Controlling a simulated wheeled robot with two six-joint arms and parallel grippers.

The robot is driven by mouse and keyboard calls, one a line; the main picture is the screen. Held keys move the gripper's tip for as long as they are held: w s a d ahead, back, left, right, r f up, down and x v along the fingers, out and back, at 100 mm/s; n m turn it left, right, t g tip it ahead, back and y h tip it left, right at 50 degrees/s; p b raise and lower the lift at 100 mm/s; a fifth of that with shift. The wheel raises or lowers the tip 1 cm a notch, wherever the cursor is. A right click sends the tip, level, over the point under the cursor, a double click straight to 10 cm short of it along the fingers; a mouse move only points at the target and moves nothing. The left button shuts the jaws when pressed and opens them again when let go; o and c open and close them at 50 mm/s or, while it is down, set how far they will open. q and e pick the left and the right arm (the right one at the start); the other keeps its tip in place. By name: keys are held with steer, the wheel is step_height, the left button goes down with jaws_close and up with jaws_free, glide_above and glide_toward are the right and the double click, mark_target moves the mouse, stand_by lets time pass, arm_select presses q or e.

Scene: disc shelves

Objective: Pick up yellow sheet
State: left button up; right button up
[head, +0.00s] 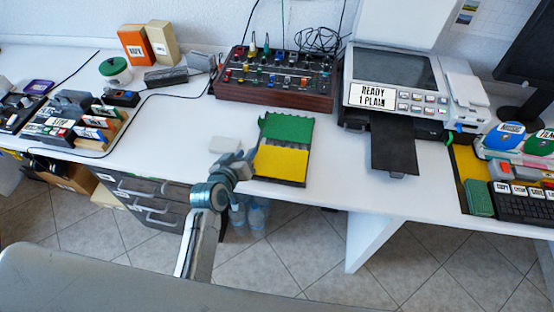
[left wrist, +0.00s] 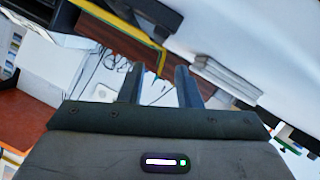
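The yellow sheet (head: 281,162) lies flat in the front half of a dark shallow holder on the white desk. A green sheet (head: 288,129) lies behind it in the same holder. My left gripper (head: 238,158) is just left of the yellow sheet, close to the holder's left edge; I cannot tell whether it touches. In the left wrist view its two fingers (left wrist: 159,85) stand apart with nothing held between them. My right gripper is not in view.
A control box with knobs (head: 275,85) stands behind the holder. A printer (head: 395,85) with a black tray (head: 394,145) stands to the right. A keyboard (head: 525,203) is at far right. Bare desk (head: 345,175) lies right of the holder.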

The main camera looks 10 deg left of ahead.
arm_select(q)
steer(key=shift+x, duration=1.15)
jaws_close()
steer(key=shift+a+r, duration=0.1)
steer(key=shift+r, duration=0.05)
